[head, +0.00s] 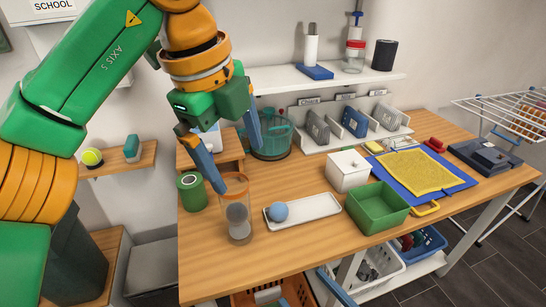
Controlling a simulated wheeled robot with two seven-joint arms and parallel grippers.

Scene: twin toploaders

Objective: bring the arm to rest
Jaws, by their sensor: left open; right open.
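My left arm, green and orange, comes in from the left. My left gripper (240,168) is open, its two blue fingers spread and pointing down, with nothing between them. One fingertip is close to the orange rim of a clear tube (236,208) holding grey balls; I cannot tell if they touch. The other fingertip is in front of a teal mesh basket (271,136). Of my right gripper (337,287), only what looks like a blue finger shows at the bottom edge, below the table front; the rest is out of frame.
The wooden table (290,245) carries a green can (190,192), a white tray (333,207) with a blue ball (278,211), a white lidded box (347,170), a green bin (377,207) and a yellow cloth (418,172). A wall shelf (275,81) hangs behind. Baskets stand underneath.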

